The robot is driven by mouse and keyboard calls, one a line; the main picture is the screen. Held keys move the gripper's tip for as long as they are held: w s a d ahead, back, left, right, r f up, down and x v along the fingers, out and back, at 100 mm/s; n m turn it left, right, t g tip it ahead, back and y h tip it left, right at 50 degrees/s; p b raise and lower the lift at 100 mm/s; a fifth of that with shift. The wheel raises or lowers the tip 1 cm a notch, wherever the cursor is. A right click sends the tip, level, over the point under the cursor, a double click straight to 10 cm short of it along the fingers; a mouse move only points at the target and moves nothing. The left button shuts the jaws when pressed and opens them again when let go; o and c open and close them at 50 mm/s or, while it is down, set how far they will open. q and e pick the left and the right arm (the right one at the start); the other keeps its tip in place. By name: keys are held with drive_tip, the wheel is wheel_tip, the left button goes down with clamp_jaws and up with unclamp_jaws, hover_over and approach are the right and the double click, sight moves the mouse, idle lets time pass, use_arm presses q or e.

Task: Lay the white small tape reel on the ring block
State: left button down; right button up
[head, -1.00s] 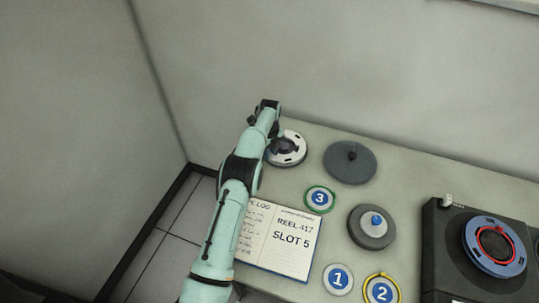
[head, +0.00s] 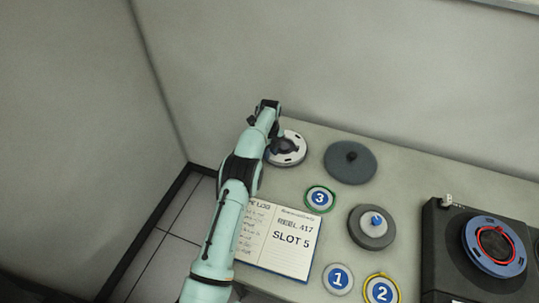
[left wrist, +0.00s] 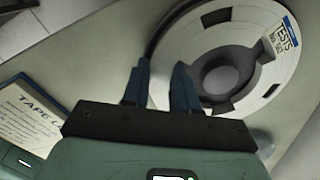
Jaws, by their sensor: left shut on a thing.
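The white small tape reel (head: 291,160) lies at the far left end of the table, with a dark hub and dark cut-outs. In the left wrist view the reel (left wrist: 245,27) fills the upper right and bears a "TESTS" label. My left gripper (left wrist: 160,78) is shut on the reel's near rim, one finger outside the edge and one inside. In the head view my left gripper (head: 277,133) partly covers the reel's left side. I cannot tell for sure which piece is the ring block; a grey round block with a blue knob (head: 371,235) stands mid-table.
A dark disc with a black knob (head: 346,171) lies right of the reel. An open log book (head: 277,241) lies in front, near numbered discs 3 (head: 320,199), 1 (head: 338,279) and 2 (head: 382,290). A black machine (head: 438,255) with a blue reel (head: 477,231) stands at the right.

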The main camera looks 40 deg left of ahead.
use_arm(q)
drive_tip(key=shift+r, duration=0.15)
drive_tip(key=shift+r+p, duration=0.7)
drive_tip(key=shift+r, duration=2.2)
use_arm(e)
drive_tip(key=shift+w+r, duration=0.9)
drive_tip(key=shift+r, duration=0.05)
use_arm(q)
drive_tip(key=shift+d, duration=0.1)
